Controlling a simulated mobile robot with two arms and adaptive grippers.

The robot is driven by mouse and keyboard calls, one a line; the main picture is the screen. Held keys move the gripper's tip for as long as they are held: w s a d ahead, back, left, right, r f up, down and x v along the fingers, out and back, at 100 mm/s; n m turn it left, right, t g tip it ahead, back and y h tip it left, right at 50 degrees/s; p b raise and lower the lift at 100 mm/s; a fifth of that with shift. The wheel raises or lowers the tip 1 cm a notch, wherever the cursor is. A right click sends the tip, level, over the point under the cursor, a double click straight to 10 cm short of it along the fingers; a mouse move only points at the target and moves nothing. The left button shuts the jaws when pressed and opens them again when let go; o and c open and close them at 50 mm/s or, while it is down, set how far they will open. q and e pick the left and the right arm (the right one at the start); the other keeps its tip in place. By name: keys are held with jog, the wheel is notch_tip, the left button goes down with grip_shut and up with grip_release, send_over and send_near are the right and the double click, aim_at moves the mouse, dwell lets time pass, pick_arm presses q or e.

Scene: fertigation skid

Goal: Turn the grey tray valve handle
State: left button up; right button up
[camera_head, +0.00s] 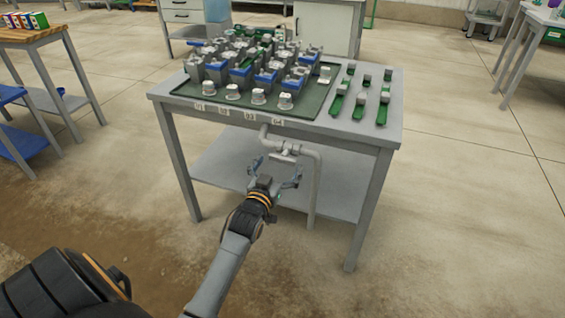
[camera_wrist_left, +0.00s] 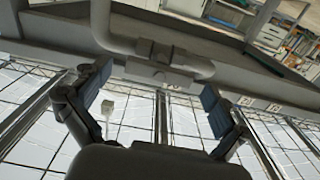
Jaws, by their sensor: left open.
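The grey tray valve handle (camera_head: 284,158) sits on a grey pipe (camera_head: 306,150) below the front edge of the tray table. In the left wrist view the handle (camera_wrist_left: 158,73) is a pale bar under the valve body, roughly between the fingertips in the picture. My left gripper (camera_head: 277,168) is open and empty just in front of the handle, its blue-padded fingers spread to either side. In the left wrist view there appears to be a gap between the fingers (camera_wrist_left: 154,82) and the handle; contact cannot be seen. My right gripper is not in view.
The grey table (camera_head: 390,115) carries a green tray (camera_head: 318,108) of grey and blue parts, with green-and-grey pieces (camera_head: 360,98) at its right. A lower shelf (camera_head: 335,187) lies behind the pipe. A wooden table (camera_head: 40,35) stands at left. The floor right of the table is clear.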

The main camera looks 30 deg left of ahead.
pick_arm(q)
jog(key=shift+x, duration=1.2)
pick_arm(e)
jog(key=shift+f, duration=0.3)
pick_arm(q)
jog(key=c, duration=1.2)
jog(key=shift+o, duration=0.2)
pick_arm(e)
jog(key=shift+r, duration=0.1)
